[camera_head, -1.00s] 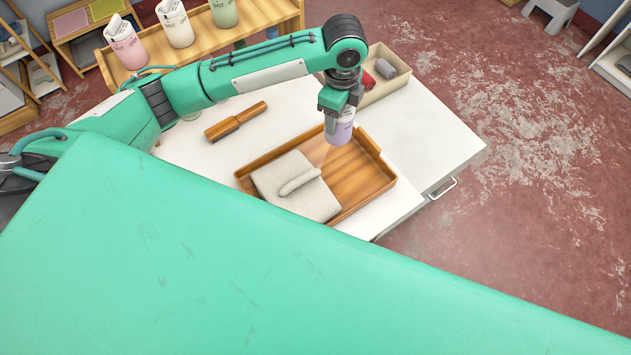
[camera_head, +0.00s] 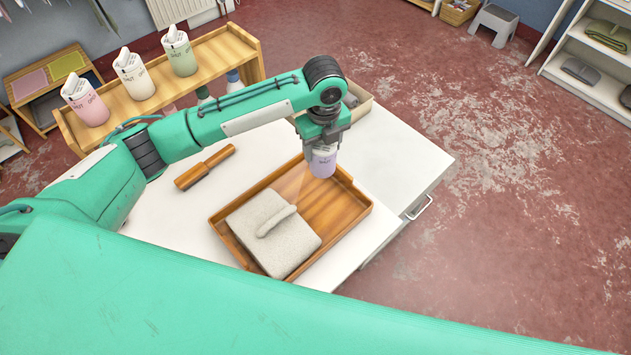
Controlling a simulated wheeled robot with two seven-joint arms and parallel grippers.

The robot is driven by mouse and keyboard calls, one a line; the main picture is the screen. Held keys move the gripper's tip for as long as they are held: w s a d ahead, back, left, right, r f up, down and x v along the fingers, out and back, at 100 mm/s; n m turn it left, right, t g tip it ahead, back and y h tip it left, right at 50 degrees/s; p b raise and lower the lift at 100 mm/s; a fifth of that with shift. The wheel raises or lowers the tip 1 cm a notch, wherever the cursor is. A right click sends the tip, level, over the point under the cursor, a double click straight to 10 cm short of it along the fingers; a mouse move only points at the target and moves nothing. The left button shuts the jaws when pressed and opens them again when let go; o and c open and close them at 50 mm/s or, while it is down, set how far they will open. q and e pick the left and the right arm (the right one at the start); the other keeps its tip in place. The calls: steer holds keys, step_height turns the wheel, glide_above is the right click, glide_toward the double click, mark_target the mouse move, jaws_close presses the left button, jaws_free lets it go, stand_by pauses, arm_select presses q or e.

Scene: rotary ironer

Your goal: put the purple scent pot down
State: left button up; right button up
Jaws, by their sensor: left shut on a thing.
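The purple scent pot (camera_head: 323,164) is a small pale lilac container with dark print, upright over the back right part of the wooden tray. My left gripper (camera_head: 322,148) points down from above and is shut on the pot's upper part, which the fingers partly hide. I cannot tell whether the pot's base touches the tray. The wooden tray (camera_head: 354,213) lies on the white worktop (camera_head: 180,220). A folded beige cloth (camera_head: 285,250) with a rolled piece on top fills the tray's left part. My right gripper is not in view.
A wooden brush-like tool (camera_head: 205,168) lies left of the tray. A beige bin (camera_head: 362,104) stands behind my gripper. A wooden shelf (camera_head: 215,62) holds pink (camera_head: 84,102), cream (camera_head: 135,76) and green (camera_head: 179,52) pots. The tray's right part around the purple pot is bare.

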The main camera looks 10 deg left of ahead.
mark_target(322, 168)
arm_select(q)
step_height(322, 168, down, 9)
steer(key=shift+p, duration=0.6)
step_height(322, 168, down, 4)
steer(key=shift+f+p, duration=0.1)
steer(key=shift+p, duration=0.25)
steer(key=shift+f, duration=0.1)
steer(key=o, duration=1.1)
step_height(322, 168, up, 11)
steer(key=b, duration=0.2)
steer(key=shift+b, duration=0.3)
steer(key=shift+r, duration=0.65)
